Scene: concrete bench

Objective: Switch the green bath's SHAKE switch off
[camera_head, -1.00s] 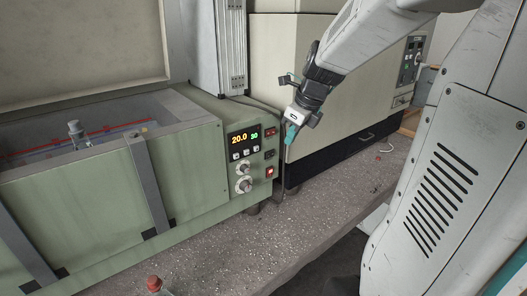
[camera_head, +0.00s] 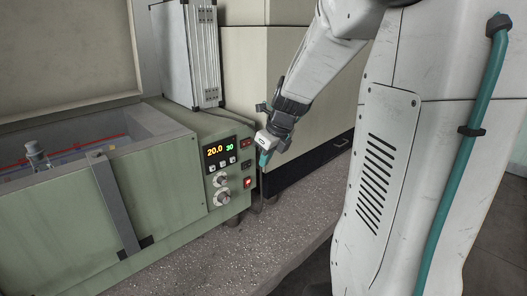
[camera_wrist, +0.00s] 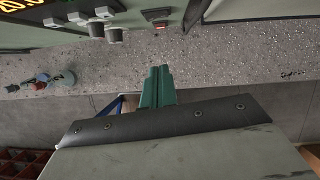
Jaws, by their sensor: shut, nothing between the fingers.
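The green bath (camera_head: 170,195) stands at the left with its control panel (camera_head: 228,170) at its right end. The display (camera_head: 219,150) reads 20.0 and 30. Right of the buttons and knobs is a column of switches: an upper one (camera_head: 246,143) with a red mark, a dark middle one (camera_head: 246,165), and a lower one lit red (camera_head: 248,183). Their labels are too small to read, so I cannot tell which is SHAKE. My gripper (camera_head: 264,160) is shut and empty, just right of the switches, apparently apart from them. Its teal fingers (camera_wrist: 157,85) point toward the panel's lower edge in the wrist view.
A beige cabinet (camera_head: 290,70) stands behind my gripper. A strap (camera_head: 115,205) crosses the bath's front. The speckled bench top (camera_head: 190,262) is clear in front of the bath. Small coloured items (camera_wrist: 45,80) lie on the bench in the wrist view.

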